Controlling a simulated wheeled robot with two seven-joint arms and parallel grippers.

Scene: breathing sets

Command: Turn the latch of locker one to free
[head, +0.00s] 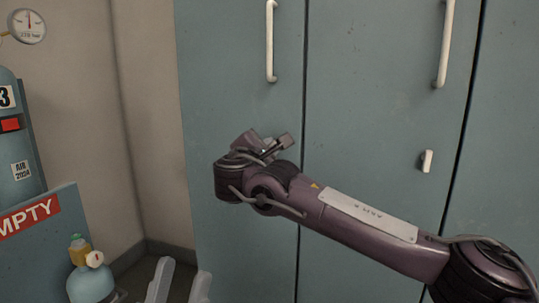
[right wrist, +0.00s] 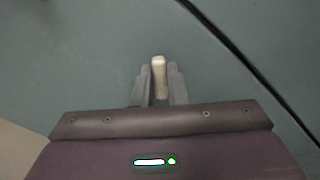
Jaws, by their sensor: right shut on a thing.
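A cream latch (right wrist: 160,77) sits on a blue-grey locker door (head: 235,80). My right gripper (right wrist: 160,88) is shut on this latch, with one finger on each side of it. In the head view my right gripper (head: 275,147) is against the left door near its right edge, and my wrist hides the latch. No locker number shows on the doors. A second cream latch (head: 427,161) stands upright and untouched on the door to the right. My left gripper (head: 180,287) is low at the bottom edge, its fingers apart with nothing seen between them.
White vertical handles stand above the latches, on the left door (head: 270,42) and the right door (head: 446,42). At the left are a blue cylinder (head: 22,150), an EMPTY-marked panel (head: 35,240), a small valved bottle (head: 90,283) and a gauge (head: 28,26).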

